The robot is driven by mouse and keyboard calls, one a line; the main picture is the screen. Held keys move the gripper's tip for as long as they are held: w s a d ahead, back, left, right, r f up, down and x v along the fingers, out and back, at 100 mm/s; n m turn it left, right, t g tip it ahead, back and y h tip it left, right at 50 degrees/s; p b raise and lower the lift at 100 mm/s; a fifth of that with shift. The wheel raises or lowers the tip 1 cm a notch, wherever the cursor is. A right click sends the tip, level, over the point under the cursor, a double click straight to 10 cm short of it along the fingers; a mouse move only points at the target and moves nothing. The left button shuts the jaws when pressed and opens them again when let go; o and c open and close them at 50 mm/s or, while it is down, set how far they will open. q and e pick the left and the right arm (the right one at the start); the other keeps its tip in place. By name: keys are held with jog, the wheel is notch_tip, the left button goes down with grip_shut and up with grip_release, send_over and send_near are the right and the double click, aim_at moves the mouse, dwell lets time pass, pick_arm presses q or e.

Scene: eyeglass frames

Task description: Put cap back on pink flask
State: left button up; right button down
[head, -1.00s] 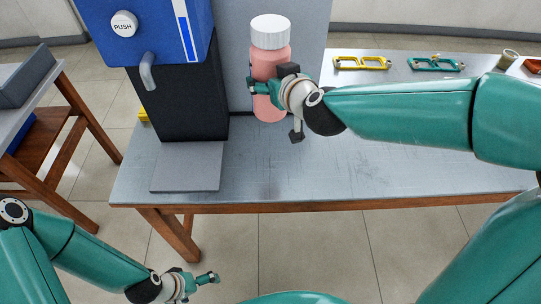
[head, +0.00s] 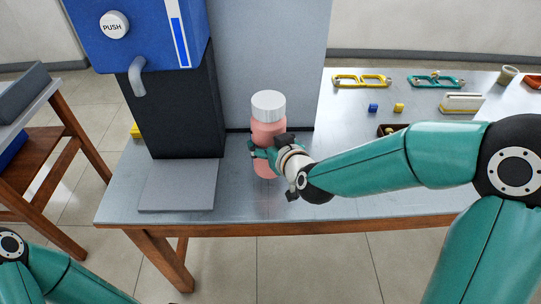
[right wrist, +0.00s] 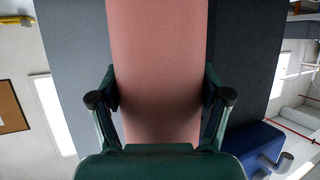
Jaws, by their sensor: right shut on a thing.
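The pink flask (head: 268,133) is upright at the middle of the metal table in the head view. The white cap (head: 268,106) sits on its top. My right gripper (head: 262,152) is shut around the flask's body from the right. In the right wrist view, the pink flask (right wrist: 157,75) fills the middle, with one finger of my right gripper (right wrist: 158,105) on each side. Whether the flask's base touches the table is hard to tell. My left gripper is outside the head view; only part of my left arm shows at the lower left.
A blue and black dispenser (head: 170,95) with a PUSH button and spout stands left of the flask, above a grey base plate (head: 178,185). Eyeglass frames (head: 361,80), small blocks (head: 373,107) and a dark tray (head: 390,129) lie on the right. The table front (head: 240,213) is clear.

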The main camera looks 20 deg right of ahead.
jog(key=shift+w+r, duration=0.1)
jog(key=shift+r, duration=0.1)
jog(key=shift+f+b, duration=0.4)
jog(key=shift+f, duration=1.8)
grip_release()
jog(key=shift+f, duration=0.1)
jog(key=b+v, duration=0.5)
jog(key=v, duration=0.7)
